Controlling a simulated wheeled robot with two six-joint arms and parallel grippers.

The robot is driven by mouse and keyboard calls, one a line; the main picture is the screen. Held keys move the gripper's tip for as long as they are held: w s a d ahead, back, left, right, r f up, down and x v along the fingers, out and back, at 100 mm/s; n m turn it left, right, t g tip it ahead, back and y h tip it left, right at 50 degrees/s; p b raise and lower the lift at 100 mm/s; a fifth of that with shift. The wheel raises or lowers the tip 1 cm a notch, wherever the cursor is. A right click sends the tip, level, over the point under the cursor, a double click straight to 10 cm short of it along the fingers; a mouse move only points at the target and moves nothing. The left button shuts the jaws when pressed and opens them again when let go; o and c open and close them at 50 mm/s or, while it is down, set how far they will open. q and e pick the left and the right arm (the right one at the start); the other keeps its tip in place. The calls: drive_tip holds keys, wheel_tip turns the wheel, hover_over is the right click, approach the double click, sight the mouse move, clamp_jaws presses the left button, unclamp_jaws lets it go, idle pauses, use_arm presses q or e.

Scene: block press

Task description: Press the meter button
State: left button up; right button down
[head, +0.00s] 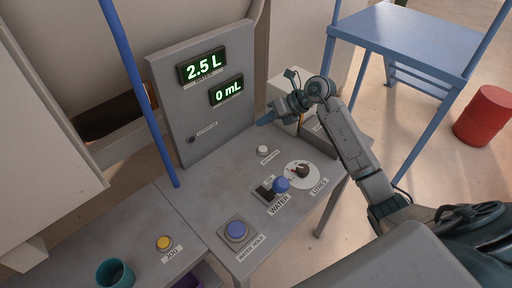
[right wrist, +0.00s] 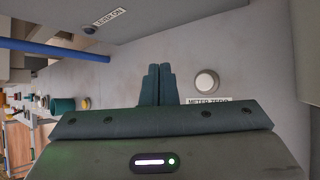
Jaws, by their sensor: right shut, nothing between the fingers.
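The meter button is a round white button (head: 263,151) on the grey bench top, below the panel, with a small label beside it. It also shows in the right wrist view as a white button (right wrist: 206,82), and the label there reads METER ZERO. My right gripper (head: 266,119) is shut and empty, above the bench near the panel's right edge. In the right wrist view its closed fingers (right wrist: 157,82) point to the left of the button, apart from it. My left gripper is not in view.
The upright panel has two displays (head: 203,65), reading 2.5 L and 0 mL. A blue-knobbed water lever (head: 281,185), a dial (head: 302,173), a blue button (head: 237,231), a yellow button (head: 163,243) and a teal cup (head: 115,274) share the work surfaces. A blue pole (head: 137,90) stands left.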

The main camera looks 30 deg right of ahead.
drive_tip(key=shift+d+f, duration=0.1)
drive_tip(key=shift+d, duration=0.3)
drive_tip(key=shift+s, duration=0.1)
drive_tip(key=shift+f, duration=0.1)
drive_tip(key=b, duration=0.5)
hover_over(266, 149)
wheel_tip(266, 149, down, 8)
drive_tip(key=shift+r, duration=0.15)
drive_tip(key=shift+f, duration=0.45)
idle(1.1)
drive_tip(key=shift+b, duration=0.3)
